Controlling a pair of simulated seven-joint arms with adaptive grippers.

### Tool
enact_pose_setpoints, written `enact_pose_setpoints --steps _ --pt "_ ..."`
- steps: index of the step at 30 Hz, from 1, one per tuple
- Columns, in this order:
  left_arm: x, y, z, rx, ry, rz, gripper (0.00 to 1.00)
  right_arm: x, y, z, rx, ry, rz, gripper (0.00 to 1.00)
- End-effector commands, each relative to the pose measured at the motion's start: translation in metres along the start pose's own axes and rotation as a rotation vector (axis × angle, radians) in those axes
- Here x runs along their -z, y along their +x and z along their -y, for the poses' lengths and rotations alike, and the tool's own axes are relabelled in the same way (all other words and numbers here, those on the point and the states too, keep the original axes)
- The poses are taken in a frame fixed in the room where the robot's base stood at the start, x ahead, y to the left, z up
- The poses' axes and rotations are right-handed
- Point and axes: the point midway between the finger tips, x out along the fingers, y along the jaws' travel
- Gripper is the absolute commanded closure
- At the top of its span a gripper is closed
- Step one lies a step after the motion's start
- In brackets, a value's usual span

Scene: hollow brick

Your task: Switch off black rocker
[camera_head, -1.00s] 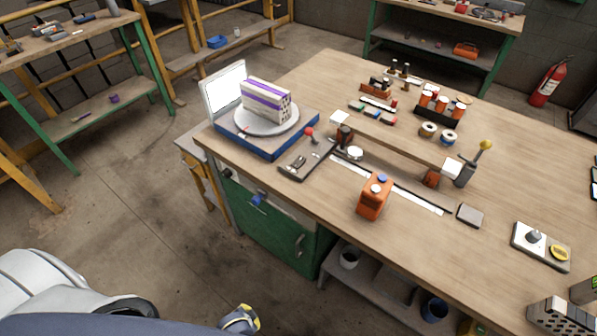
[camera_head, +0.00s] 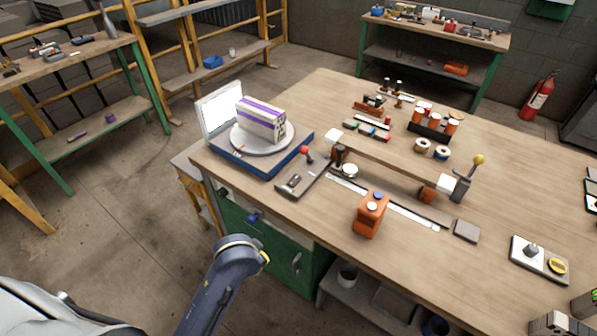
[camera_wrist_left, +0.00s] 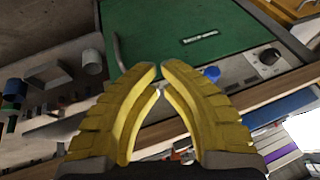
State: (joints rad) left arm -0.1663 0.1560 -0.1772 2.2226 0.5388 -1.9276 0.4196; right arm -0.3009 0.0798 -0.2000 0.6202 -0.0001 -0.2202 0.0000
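I cannot make out a black rocker for certain. A dark plate (camera_head: 300,182) with small pale fittings and a red-knobbed lever lies at the near left table edge; its parts are too small to tell. My left arm rises from the bottom of the head view, its gripper (camera_head: 264,260) mostly hidden, in front of the green cabinet (camera_head: 296,252). In the left wrist view the two yellow fingers (camera_wrist_left: 159,68) nearly meet at the tips with nothing between them. Beyond them are the green cabinet panel (camera_wrist_left: 190,60) and a round dark knob (camera_wrist_left: 268,57). My right gripper is out of view.
A striped hollow brick (camera_head: 262,118) sits on a round plate on a blue base (camera_head: 285,160). An orange box (camera_head: 370,213) with buttons stands near the front edge. A lever with a yellow knob (camera_head: 478,160) stands farther right.

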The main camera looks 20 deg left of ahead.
Motion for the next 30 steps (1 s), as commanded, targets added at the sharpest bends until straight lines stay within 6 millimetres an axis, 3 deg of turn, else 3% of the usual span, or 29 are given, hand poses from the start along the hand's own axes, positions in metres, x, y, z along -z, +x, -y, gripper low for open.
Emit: enact_pose_setpoints --steps 3,17,30 --pt "0.035 0.000 0.005 -0.046 -0.029 0.000 1.00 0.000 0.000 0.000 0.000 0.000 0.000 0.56" --pt "0.148 -0.014 0.029 -0.188 -0.093 0.039 1.00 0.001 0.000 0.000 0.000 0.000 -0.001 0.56" --pt "0.255 -0.061 0.076 -0.249 -0.111 0.069 1.00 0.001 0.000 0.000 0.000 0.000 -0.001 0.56"
